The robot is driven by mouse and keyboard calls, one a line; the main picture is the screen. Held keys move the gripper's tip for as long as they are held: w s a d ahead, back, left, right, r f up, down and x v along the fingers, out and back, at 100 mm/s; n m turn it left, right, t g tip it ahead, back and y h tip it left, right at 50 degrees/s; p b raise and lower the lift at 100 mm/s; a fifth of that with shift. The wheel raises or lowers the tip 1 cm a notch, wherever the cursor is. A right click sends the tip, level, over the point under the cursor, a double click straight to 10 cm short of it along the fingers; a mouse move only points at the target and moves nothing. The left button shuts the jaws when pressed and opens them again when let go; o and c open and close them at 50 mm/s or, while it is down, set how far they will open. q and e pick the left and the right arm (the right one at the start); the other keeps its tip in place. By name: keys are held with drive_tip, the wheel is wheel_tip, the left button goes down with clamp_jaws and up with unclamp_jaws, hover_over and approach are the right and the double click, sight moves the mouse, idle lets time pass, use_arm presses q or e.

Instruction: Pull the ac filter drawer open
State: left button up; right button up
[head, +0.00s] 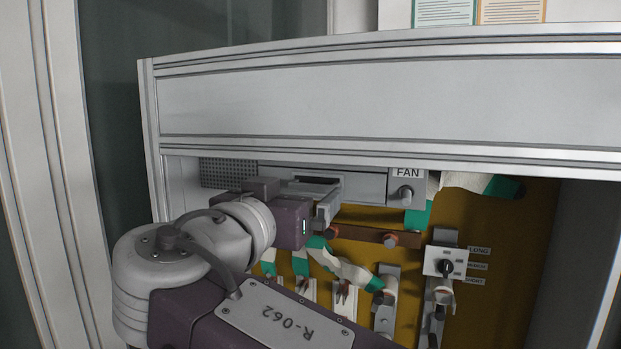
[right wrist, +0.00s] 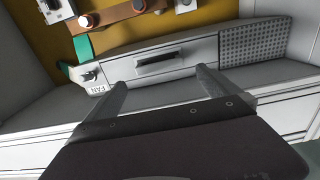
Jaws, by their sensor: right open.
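The ac filter drawer (head: 365,186) is a light grey panel under the cabinet's upper beam, beside the FAN label. It looks shut. In the right wrist view the drawer front (right wrist: 190,66) shows upside down, with a dark bar-shaped handle (right wrist: 160,61) at its middle. My right gripper (head: 322,197) is just in front of the drawer and partly hides it in the head view. In the right wrist view my right gripper (right wrist: 161,79) is open, its two fingers spread to either side of the handle. Nothing is between them; contact with the drawer cannot be told. My left gripper is out of view.
A FAN knob (head: 404,195) sits right of the drawer, and a perforated grille (head: 226,173) left of it. Below are a copper bar (head: 372,235), cables, fuse holders and a switch (head: 446,265). The upper beam (head: 380,100) overhangs the drawer.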

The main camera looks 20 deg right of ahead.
sight(311, 186)
drive_tip(key=p+x, duration=0.2)
drive_tip(key=x, duration=0.4)
drive_tip(key=shift+d+r+p, duration=0.15)
drive_tip(key=shift+d+p, duration=0.15)
drive_tip(key=shift+p, duration=0.05)
drive_tip(key=shift+w+d+f, duration=0.1)
drive_tip(key=shift+w+f, duration=0.1)
drive_tip(key=shift+w, duration=0.2)
drive_tip(key=shift+s, duration=0.1)
drive_tip(key=c, duration=2)
drive_tip(key=shift+c, duration=0.2)
